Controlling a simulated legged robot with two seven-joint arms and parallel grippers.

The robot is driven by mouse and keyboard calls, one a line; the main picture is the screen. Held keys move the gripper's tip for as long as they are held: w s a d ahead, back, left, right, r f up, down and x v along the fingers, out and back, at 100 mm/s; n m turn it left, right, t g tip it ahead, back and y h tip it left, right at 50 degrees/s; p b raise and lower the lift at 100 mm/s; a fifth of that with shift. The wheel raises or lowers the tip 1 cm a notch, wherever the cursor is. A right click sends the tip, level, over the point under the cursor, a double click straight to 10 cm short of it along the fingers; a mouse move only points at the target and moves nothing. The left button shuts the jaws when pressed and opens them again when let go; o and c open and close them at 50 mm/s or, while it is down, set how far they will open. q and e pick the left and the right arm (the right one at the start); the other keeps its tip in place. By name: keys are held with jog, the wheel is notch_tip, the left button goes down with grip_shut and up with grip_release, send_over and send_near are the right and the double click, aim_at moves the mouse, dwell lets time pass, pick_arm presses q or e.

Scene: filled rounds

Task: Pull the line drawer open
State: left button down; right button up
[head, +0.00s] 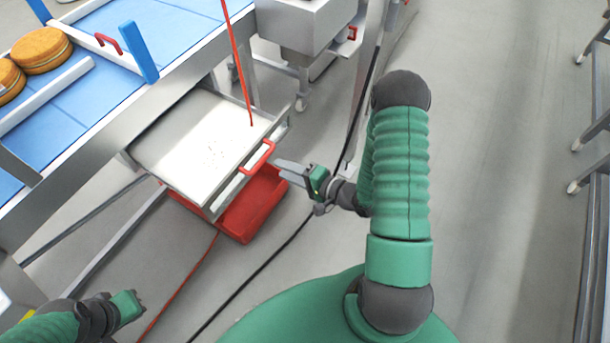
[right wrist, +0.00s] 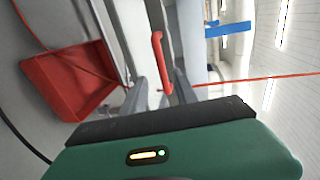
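The line drawer (head: 195,140) is a shallow metal tray with a pale, speckled floor. It juts out from under the blue conveyor. Its red bar handle (head: 257,157) is on the front face and also shows in the right wrist view (right wrist: 158,62). My right gripper (head: 279,169) is just right of the handle, its fingers pointing at it. In the right wrist view the fingers (right wrist: 161,91) stand apart, with the handle's lower end ahead between them; no grip shows. My left gripper (head: 138,303) is at the lower left, away from the drawer; its fingers are unclear.
A red bin (head: 250,207) sits on the floor below the drawer, also in the right wrist view (right wrist: 66,82). A red cord hangs over the drawer. Filled rounds (head: 41,50) lie on the blue conveyor (head: 100,85). A metal machine (head: 305,22) stands behind. Open floor lies to the right.

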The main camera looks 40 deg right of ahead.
jog(key=v, duration=0.7)
jog(key=shift+s+d, duration=0.15)
jog(key=shift+s, duration=0.2)
jog(key=w+r+n+g+h+p, duration=0.5)
jog(key=n+g+h, duration=0.15)
jog(key=n, duration=0.25)
jog(key=s+a+r+n+g+y+p, duration=0.1)
jog(key=s+a+r+n+g+p, duration=0.1)
jog(key=s+a+r+n+g, duration=0.3)
jog(key=shift+s+a+r+p, duration=0.3)
jog(key=shift+s+a+r, duration=1.2)
jog(key=shift+s+a, duration=1.3)
